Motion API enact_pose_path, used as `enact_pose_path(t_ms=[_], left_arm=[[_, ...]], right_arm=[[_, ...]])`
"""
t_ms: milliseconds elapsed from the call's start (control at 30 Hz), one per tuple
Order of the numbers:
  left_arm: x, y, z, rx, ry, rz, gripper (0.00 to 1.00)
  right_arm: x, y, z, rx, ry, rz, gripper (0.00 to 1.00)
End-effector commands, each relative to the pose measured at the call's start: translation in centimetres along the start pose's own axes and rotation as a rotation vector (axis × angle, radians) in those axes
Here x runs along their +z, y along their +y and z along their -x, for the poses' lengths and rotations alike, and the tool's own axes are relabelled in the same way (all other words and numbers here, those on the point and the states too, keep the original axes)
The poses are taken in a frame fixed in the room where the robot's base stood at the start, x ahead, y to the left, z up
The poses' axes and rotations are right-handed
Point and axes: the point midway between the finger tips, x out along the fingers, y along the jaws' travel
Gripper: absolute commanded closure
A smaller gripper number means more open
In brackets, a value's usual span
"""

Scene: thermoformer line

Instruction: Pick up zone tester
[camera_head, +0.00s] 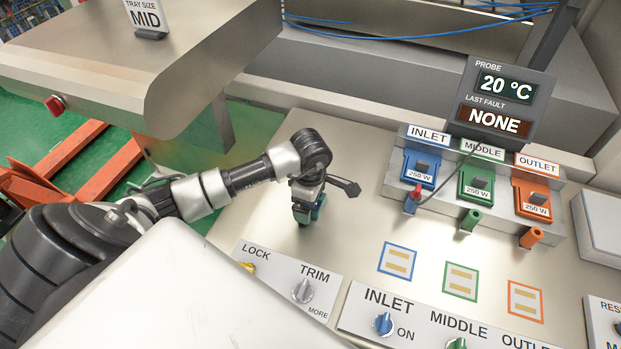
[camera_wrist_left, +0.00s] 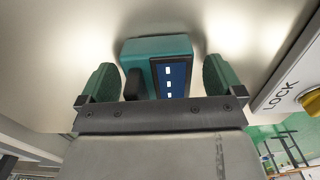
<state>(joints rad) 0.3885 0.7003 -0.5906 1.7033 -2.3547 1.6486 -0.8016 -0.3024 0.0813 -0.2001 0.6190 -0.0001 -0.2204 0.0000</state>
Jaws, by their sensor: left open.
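The zone tester, a teal box with a dark blue screen showing white marks and a black part on its side, shows in the left wrist view (camera_wrist_left: 162,62). My left gripper (camera_wrist_left: 160,78) is open, with one green finger pad on each side of the tester and gaps visible between pads and box. In the head view my left gripper (camera_head: 309,208) points down at the steel worktop, left of the coloured modules. There it largely hides the tester, so I cannot tell the tester's outline. My right gripper is not in view.
Blue inlet (camera_head: 420,167), green middle (camera_head: 476,182) and orange outlet (camera_head: 537,199) modules stand at the back right below a display (camera_head: 500,103) reading 20 °C and NONE. Lock/trim (camera_head: 290,279) and inlet/middle/outlet knob panels are in front. The worktop between is mostly clear.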

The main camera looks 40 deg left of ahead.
Motion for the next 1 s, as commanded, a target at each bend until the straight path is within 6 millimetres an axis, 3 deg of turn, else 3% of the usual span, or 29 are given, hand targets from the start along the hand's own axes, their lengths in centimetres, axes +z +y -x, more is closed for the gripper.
enact_pose_path(t_ms=[233, 633, 1000], left_arm=[[-0.01, 0.03, -0.28, 0.002, -0.001, 0.0, 0.04], [0.0, 0.05, -0.21, 0.002, -0.001, 0.0, 0.62], [0.01, 0.13, 0.41, 0.004, -0.002, -0.001, 0.62]], right_arm=[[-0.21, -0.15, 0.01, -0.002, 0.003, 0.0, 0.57], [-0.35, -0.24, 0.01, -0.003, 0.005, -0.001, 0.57], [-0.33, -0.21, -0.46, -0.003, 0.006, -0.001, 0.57]])
